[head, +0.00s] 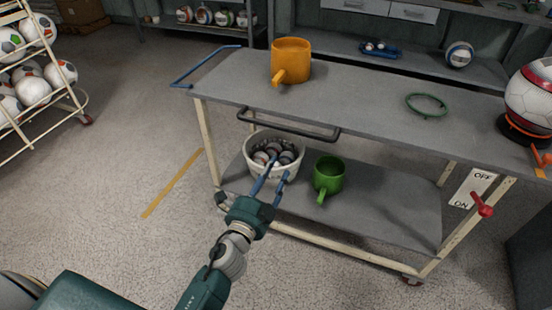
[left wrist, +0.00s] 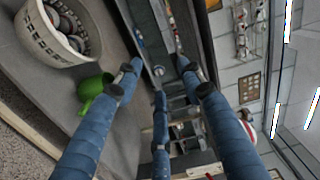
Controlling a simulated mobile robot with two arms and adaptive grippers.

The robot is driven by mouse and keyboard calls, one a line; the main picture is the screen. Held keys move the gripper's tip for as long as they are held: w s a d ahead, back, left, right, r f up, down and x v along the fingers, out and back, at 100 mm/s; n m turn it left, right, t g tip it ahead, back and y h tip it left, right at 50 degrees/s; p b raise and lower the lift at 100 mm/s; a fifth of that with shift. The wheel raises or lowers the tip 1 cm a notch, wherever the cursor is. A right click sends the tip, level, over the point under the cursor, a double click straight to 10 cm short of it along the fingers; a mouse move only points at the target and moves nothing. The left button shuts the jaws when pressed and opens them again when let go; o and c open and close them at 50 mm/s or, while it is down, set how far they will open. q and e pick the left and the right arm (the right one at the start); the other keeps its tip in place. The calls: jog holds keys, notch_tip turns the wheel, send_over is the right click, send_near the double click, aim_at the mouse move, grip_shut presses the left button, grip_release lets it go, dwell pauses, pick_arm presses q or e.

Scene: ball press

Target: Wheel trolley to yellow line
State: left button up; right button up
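The trolley (head: 370,108) has a grey top, a grey lower shelf and a cream frame. A dark bar handle (head: 290,131) runs along its near long side, and a blue bar (head: 197,63) sticks out at its left end. A yellow line (head: 173,183) lies on the floor left of the trolley, apart from it. My left gripper (head: 275,177) appears in front of the lower shelf, below the dark handle in the picture. Its blue fingers are spread and empty; they also show in the left wrist view (left wrist: 160,78). My right gripper is not in view.
The trolley carries an orange mug (head: 291,58), a green ring (head: 427,104), a white basket of balls (head: 260,174) and a green mug (head: 328,174). A ball rack (head: 40,120) stands at left. A red switch lever (head: 482,205) is at right. Floor around the line is clear.

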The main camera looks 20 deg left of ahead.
pick_arm(q)
jog(key=m+t+b, duration=0.2)
send_near(282, 130)
jog(key=f, duration=0.1)
jog(key=w, duration=0.3)
jog(key=w+r+p, duration=0.1)
jog(key=w, duration=0.2)
jog(key=w+r, duration=0.1)
jog(key=w, duration=0.2)
jog(key=shift+w+d+r+p, duration=0.1)
jog(key=shift+w+d+p, duration=0.05)
jog(key=shift+w+p, duration=0.2)
jog(key=shift+w, duration=0.55)
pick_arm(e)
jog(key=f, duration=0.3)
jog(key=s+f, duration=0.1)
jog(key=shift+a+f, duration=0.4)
pick_arm(q)
grip_shut()
